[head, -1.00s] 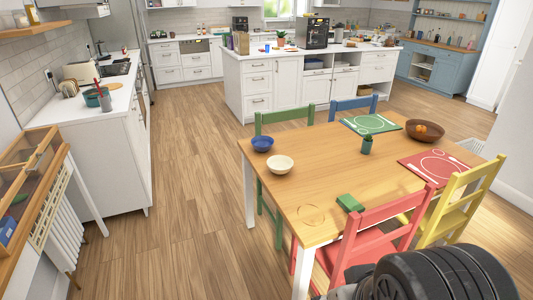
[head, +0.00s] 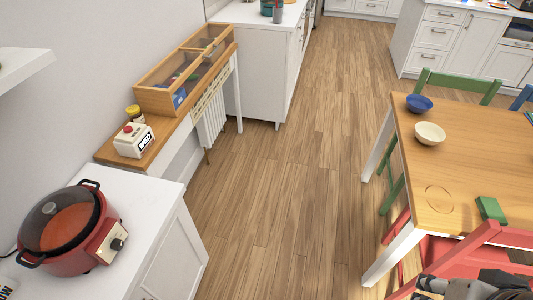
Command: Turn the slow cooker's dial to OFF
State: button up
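A red slow cooker (head: 68,232) with a glass lid and black handles stands on a white counter at the lower left of the head view. Its dial (head: 117,244) is a dark knob on a pale front panel facing right. The dial's setting is too small to read. Part of my arm shows at the bottom right, far from the cooker, in front of the red chair. The fingertips of my gripper cannot be made out there.
The white counter (head: 150,192) carries the cooker. Beyond it, a narrow wooden console (head: 172,137) holds a white box with a red top, a jar and a glass-lidded case. The wooden table (head: 480,150) and chairs stand at the right. The floor (head: 285,190) between is clear.

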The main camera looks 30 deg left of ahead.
aim_at(117, 244)
jog(key=u, duration=2.8)
